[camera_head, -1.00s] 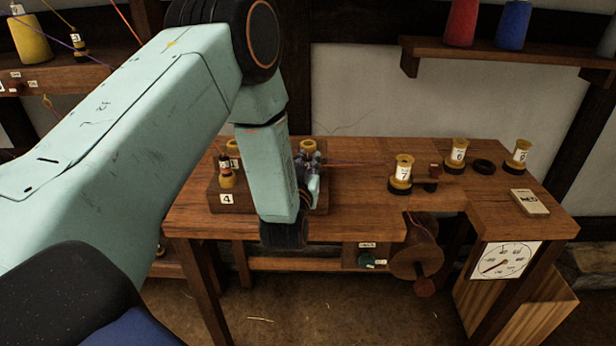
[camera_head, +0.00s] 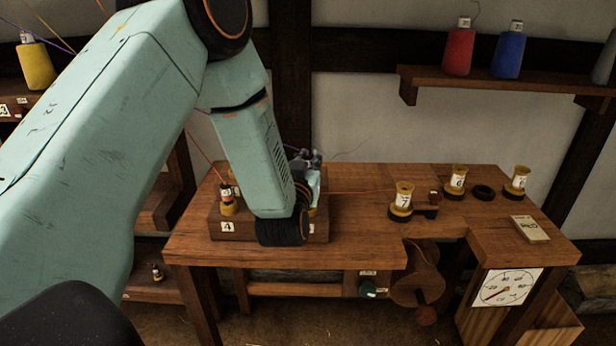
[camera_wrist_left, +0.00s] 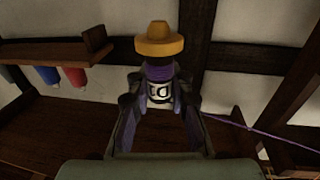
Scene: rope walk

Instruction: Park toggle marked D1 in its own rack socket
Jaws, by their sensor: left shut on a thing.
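My left gripper (camera_wrist_left: 160,112) is shut on a toggle (camera_wrist_left: 161,72) with a yellow flanged end, purple winding and a white label. The label is partly covered by the fingers; a D shows on it. A toggle with a dark and orange body (camera_head: 227,200) stands at the block's left end. My arm hides much of the block. The D1 rack socket cannot be made out. My right gripper is not in view.
The bench (camera_head: 350,240) carries spools marked 7 (camera_head: 403,197) and 6 (camera_head: 456,181), another spool (camera_head: 517,182) and a black ring (camera_head: 482,192). An orange thread runs from the block towards spool 7. A wall shelf (camera_head: 500,83) holds a red and a blue cone.

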